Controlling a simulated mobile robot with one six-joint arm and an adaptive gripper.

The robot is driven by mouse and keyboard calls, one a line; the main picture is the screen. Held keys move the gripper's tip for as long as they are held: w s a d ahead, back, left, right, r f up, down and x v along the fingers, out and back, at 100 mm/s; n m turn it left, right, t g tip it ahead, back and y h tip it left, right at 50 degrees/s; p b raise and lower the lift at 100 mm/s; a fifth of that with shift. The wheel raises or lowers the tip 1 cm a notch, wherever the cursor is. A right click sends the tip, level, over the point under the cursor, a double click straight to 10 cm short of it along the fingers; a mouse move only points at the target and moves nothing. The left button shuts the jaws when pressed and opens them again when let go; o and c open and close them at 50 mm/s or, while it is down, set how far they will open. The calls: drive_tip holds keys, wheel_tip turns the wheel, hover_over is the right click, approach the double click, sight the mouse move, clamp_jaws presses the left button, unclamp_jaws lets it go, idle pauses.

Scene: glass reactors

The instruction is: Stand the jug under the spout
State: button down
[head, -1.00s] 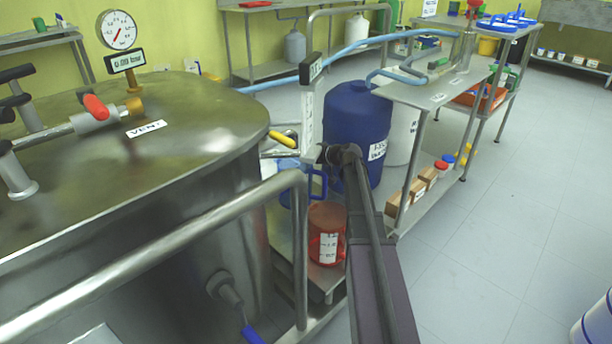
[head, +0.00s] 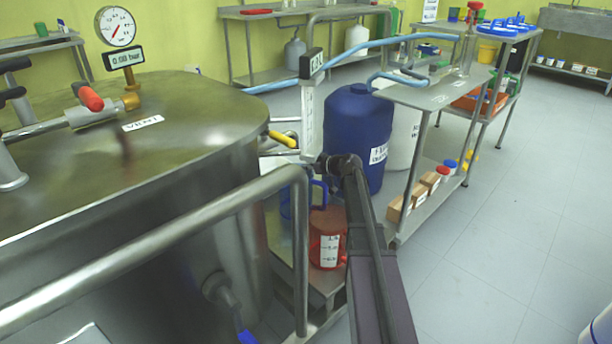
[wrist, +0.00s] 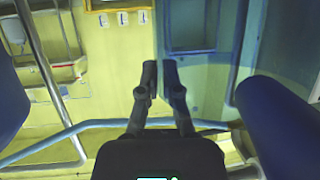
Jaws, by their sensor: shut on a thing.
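A blue jug (head: 287,201) shows in the head view between the steel vessel (head: 130,170) and my gripper (head: 325,163). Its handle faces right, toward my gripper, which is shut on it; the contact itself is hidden. A red jug (head: 327,240) with a white scale label stands on a low steel platform (head: 326,284), below my gripper. A yellow-handled valve (head: 283,139) sticks out of the vessel's side, above the blue jug; its outlet is not clear. In the wrist view my gripper's fingers (wrist: 160,75) are close together, with no jug clear between them.
A steel rail (head: 190,238) runs in front of the vessel and turns down beside the jugs. A post with a display (head: 311,66) stands close to my gripper. A large blue drum (head: 357,135) stands behind it. A steel bench (head: 440,93) is to the right, with clear floor beyond.

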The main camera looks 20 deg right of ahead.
drive_tip(key=shift+f+b, duration=0.6)
drive_tip(key=shift+f, duration=0.45)
drive_tip(key=c, duration=0.8)
unclamp_jaws()
drive_tip(key=shift+r, duration=0.25)
drive_tip(key=shift+s+d+r, duration=0.1)
drive_tip(key=shift+s+d, duration=0.05)
drive_tip(key=shift+s, duration=0.1)
drive_tip(key=p+v, duration=0.4)
drive_tip(key=v, duration=0.7)
drive_tip(key=shift+s+p, duration=0.2)
drive_tip(key=shift+p, duration=0.15)
